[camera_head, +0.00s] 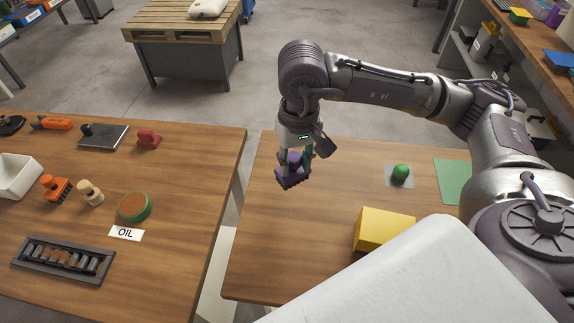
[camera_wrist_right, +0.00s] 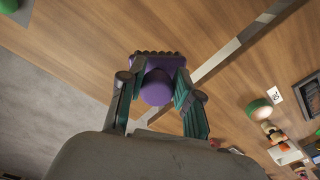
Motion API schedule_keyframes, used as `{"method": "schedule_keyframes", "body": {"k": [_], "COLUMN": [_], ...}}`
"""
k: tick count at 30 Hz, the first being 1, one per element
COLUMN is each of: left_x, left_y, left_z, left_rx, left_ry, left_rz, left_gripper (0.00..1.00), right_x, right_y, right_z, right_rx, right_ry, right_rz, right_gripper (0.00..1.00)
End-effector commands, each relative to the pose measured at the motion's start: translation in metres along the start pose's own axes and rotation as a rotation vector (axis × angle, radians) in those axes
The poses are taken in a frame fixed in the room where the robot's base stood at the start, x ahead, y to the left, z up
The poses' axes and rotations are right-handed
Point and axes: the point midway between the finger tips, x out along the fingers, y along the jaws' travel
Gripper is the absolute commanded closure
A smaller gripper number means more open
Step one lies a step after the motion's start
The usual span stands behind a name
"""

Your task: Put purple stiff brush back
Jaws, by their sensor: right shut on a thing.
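The purple stiff brush (camera_head: 292,178) hangs in my right gripper (camera_head: 297,155), above the left edge of the right-hand wooden table (camera_head: 330,237). In the right wrist view the gripper (camera_wrist_right: 158,92) is shut on the brush's round purple knob (camera_wrist_right: 156,88), with the dark bristles showing at the far edge of its block (camera_wrist_right: 178,61). The brush is clear of the table top. My left gripper is not in either view.
A yellow box (camera_head: 383,230) and green ball (camera_head: 401,171) are on the right table. A gap separates the tables.

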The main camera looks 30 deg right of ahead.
Motion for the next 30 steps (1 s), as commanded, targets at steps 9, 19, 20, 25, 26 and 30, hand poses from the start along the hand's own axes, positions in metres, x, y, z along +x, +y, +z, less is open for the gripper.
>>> {"method": "schedule_keyframes", "body": {"k": [9,19,20,25,26,30], "left_x": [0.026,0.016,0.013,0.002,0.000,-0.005], "left_y": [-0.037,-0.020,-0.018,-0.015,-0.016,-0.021], "left_z": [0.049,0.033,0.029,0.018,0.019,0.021], "left_rx": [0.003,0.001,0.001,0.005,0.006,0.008], "left_ry": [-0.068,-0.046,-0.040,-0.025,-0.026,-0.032], "left_rz": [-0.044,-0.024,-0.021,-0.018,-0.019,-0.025], "left_gripper": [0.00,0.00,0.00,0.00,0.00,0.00], "right_x": [0.013,0.028,0.031,0.056,0.060,0.076], "right_y": [0.060,0.056,0.052,0.030,0.027,0.015], "right_z": [-0.028,-0.057,-0.063,-0.095,-0.100,-0.119], "right_rx": [0.258,0.309,0.310,0.309,0.311,0.309], "right_ry": [-0.020,-0.030,-0.030,-0.030,-0.029,-0.027], "right_rz": [0.012,0.014,0.012,0.013,0.014,0.014], "right_gripper": [0.95,0.95,0.95,0.95,0.95,0.95]}}
